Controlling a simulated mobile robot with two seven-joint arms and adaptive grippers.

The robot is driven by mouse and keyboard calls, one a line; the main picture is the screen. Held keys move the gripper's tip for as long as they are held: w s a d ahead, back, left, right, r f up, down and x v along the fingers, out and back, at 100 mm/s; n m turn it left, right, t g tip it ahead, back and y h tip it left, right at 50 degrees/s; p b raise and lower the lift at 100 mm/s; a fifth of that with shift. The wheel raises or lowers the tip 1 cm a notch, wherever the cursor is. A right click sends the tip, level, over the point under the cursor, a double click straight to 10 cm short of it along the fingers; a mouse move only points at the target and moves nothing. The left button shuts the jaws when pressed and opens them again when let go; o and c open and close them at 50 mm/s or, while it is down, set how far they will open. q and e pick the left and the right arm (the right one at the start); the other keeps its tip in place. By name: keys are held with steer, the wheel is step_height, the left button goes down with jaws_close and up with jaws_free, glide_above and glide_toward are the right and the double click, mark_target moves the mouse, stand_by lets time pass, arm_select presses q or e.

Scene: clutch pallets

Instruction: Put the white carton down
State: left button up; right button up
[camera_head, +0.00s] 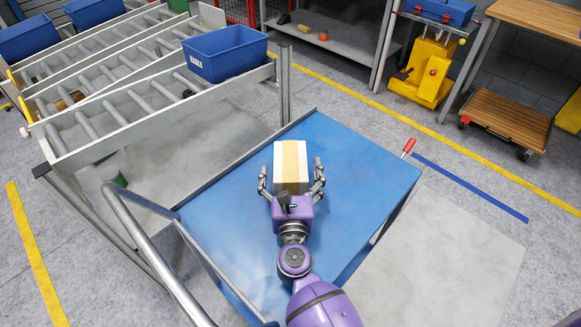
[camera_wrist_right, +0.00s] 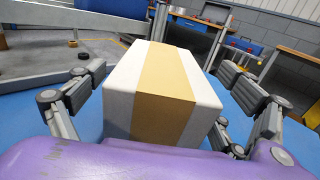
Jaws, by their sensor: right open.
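The white carton (camera_head: 291,163) with a wide tan band of tape rests on the blue top of a cart (camera_head: 345,215), upright. It also fills the middle of the right wrist view (camera_wrist_right: 163,95). My right gripper (camera_head: 291,178) is open, with one finger on each side of the carton. In the right wrist view the fingers (camera_wrist_right: 165,110) stand apart from the carton's sides, with gaps showing. The carton's underside is hidden. My left gripper is not in view.
A roller rack (camera_head: 110,115) with several blue bins, one of them (camera_head: 224,52) near the cart, stands at the left. A grey handrail (camera_head: 150,255) runs along the cart's left side. The blue top is clear right of the carton. A wooden-topped dolly (camera_head: 507,113) stands at the back right.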

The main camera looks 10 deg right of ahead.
mark_target(292, 188)
steer(key=s, duration=0.3)
steer(key=s+a+b, duration=0.1)
steer(key=s, duration=0.2)
steer(key=s+b, duration=0.1)
steer(key=s, duration=0.2)
steer(key=shift+s+a+f, duration=0.15)
steer(key=shift+s+a, duration=0.25)
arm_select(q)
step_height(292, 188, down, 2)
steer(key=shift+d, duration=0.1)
arm_select(e)
steer(key=shift+s+a, duration=0.1)
steer(key=shift+s, duration=0.25)
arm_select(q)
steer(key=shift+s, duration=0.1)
